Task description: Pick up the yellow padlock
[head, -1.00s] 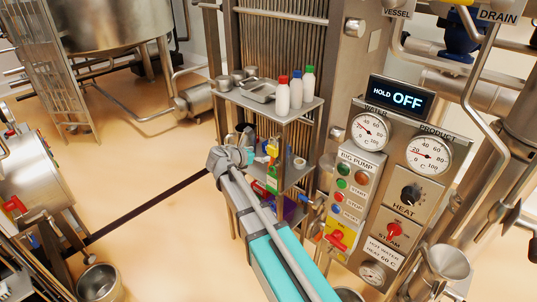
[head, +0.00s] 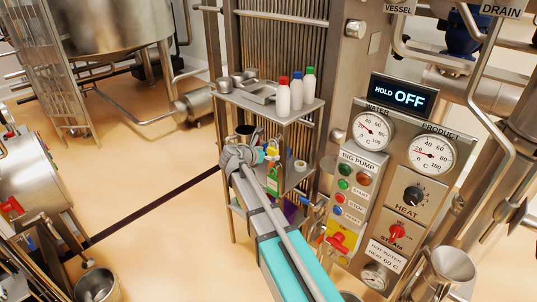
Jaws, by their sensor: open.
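The small yellow padlock (head: 273,147) shows in the head view at the middle shelf (head: 297,177) of a metal rack, just right of my wrist. My gripper (head: 264,155) is open and close to the padlock's left side. My wrist and the gripper's near side hide part of that area. The fingers are small in the picture, and I cannot tell whether they touch the padlock.
The rack's upper shelf (head: 292,113) overhangs the padlock's shelf and holds white bottles (head: 283,98) and metal trays. A green item (head: 273,180) is just below the padlock, and a tape roll (head: 300,165) is to its right. A control panel (head: 405,190) stands further right.

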